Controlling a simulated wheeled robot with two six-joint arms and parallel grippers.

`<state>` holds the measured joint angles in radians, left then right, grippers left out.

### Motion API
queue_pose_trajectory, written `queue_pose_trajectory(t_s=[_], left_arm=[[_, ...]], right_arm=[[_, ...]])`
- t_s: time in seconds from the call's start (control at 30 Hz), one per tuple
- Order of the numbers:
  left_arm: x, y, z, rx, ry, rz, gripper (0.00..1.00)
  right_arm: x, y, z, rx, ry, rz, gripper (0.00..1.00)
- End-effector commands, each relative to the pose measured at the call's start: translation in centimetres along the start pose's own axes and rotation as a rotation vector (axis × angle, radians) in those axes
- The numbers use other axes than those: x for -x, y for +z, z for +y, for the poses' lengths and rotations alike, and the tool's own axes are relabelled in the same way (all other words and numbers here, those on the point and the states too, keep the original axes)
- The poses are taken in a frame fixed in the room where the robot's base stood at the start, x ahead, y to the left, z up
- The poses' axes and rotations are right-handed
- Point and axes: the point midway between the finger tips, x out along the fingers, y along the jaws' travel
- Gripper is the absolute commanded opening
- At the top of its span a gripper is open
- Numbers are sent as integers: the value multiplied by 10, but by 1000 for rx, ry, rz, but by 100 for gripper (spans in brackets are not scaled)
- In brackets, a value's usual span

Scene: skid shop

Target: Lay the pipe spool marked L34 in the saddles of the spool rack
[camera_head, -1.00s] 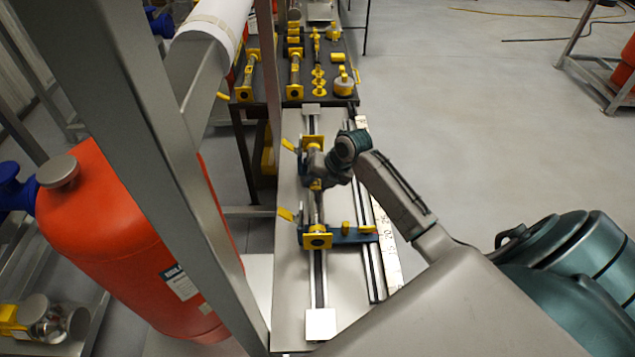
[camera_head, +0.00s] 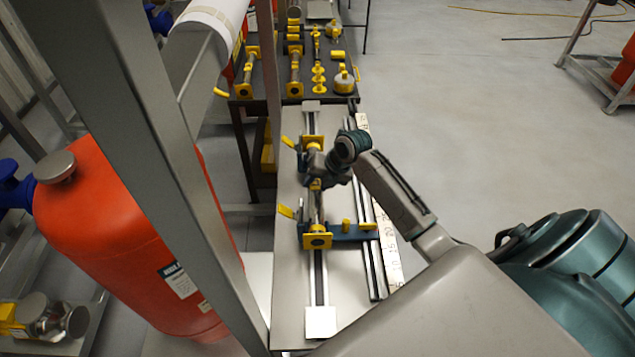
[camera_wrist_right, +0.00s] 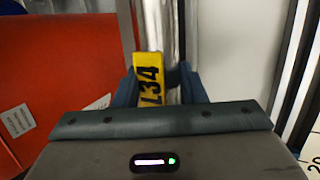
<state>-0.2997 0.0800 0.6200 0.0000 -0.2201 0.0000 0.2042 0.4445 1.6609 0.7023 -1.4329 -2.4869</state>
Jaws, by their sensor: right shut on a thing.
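The pipe spool (camera_head: 318,207) is a metal pipe with yellow square flanges at its ends. It lies lengthwise along a rail on the light bench. In the right wrist view a yellow tag (camera_wrist_right: 149,80) reading L34 sits against the pipe (camera_wrist_right: 172,40). My right gripper (camera_head: 316,172) is shut on the spool near its middle, with blue fingers (camera_wrist_right: 160,90) on either side. A blue crosspiece (camera_head: 350,233) with yellow parts is beneath the near flange (camera_head: 317,239). Whether the spool touches its supports is hard to tell. My left gripper is not in view.
A dark table (camera_head: 300,90) behind the bench (camera_head: 345,280) holds several yellow-flanged spools and fittings. A large red vessel (camera_head: 130,235) and a grey steel post (camera_head: 175,160) stand at left. A marked ruler strip (camera_head: 387,235) runs along the bench's right edge. Open floor lies to the right.

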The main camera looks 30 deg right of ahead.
Motion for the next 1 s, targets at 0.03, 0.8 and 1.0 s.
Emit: queue_pose_trajectory(t_s=[0.03,0.8,1.0], left_arm=[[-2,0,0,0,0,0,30],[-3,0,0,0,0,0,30],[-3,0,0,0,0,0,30]], right_arm=[[-1,0,0,1,2,-2,0],[-4,-1,-2,-1,-2,1,56],[-4,-1,-2,-1,-1,1,56]])
